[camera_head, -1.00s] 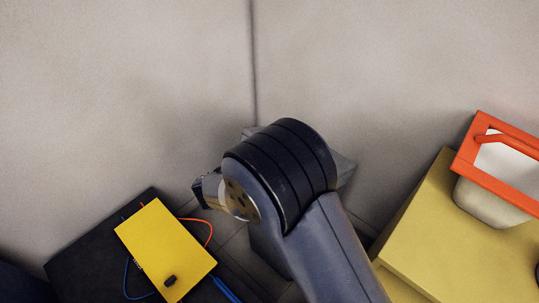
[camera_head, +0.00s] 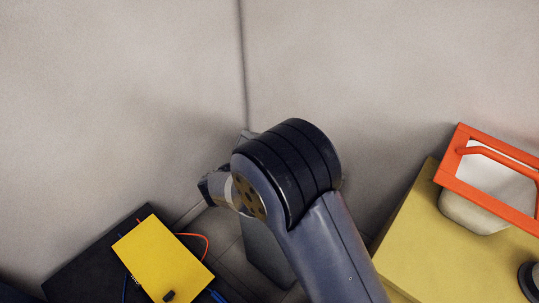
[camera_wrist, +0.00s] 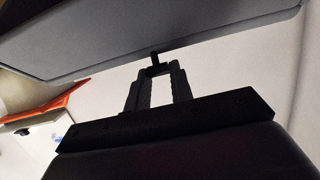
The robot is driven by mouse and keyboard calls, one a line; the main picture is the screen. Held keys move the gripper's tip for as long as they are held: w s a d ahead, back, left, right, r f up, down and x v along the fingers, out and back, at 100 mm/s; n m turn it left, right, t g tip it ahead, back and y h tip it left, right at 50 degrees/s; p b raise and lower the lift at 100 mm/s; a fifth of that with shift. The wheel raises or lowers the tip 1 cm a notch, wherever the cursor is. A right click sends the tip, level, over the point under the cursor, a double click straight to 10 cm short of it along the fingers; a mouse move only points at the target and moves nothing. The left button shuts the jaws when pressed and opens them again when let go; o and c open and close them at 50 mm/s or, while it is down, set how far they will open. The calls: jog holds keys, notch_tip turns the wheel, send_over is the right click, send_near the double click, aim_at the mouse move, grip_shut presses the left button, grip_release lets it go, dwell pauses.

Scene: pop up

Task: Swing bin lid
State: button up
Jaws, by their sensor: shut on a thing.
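The grey bin (camera_head: 265,255) stands in the room corner, mostly hidden behind my arm in the head view. In the wrist view a broad grey panel, which looks like the bin lid (camera_wrist: 150,42), crosses the top of the picture at a tilt. A small dark tab (camera_wrist: 154,58) sticks out from its lower edge. My gripper (camera_wrist: 158,72) has its fingertips closed at this tab and holds it. In the head view my gripper is hidden behind my arm's wrist.
A black surface with a yellow box (camera_head: 163,258) and coloured wires lies at lower left. A yellow cabinet (camera_head: 415,245) at right bears a pale container with an orange frame (camera_head: 492,172). Pale walls meet behind the bin.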

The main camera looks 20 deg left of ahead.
jog(key=shift+w+d+r+p, duration=0.15)
jog(key=shift+w+r+p, duration=0.35)
jog(key=shift+w+r, duration=0.2)
jog(key=shift+w+d+r+p, duration=0.15)
jog(key=shift+w+r+p, duration=0.3)
jog(key=shift+w+r, duration=0.2)
jog(key=shift+r, duration=0.1)
jog(key=shift+w+d+r+p, duration=0.2)
jog(key=shift+w+r+p, duration=0.25)
jog(key=shift+w, duration=0.1)
jog(key=w+d+r+p, duration=0.2)
jog(key=w+r+p, duration=0.1)
jog(key=w, duration=0.3)
jog(key=shift+w+r, duration=0.25)
jog(key=shift+w, duration=0.1)
jog(key=shift+r+p, duration=0.1)
jog(key=shift+p, duration=0.2)
jog(key=w+d+r+p, duration=0.1)
jog(key=w+d+p, duration=0.1)
jog(key=w, duration=0.6)
jog(key=shift+w+d+r+p, duration=0.3)
jog(key=shift+w+r+p, duration=0.05)
jog(key=shift+w, duration=0.05)
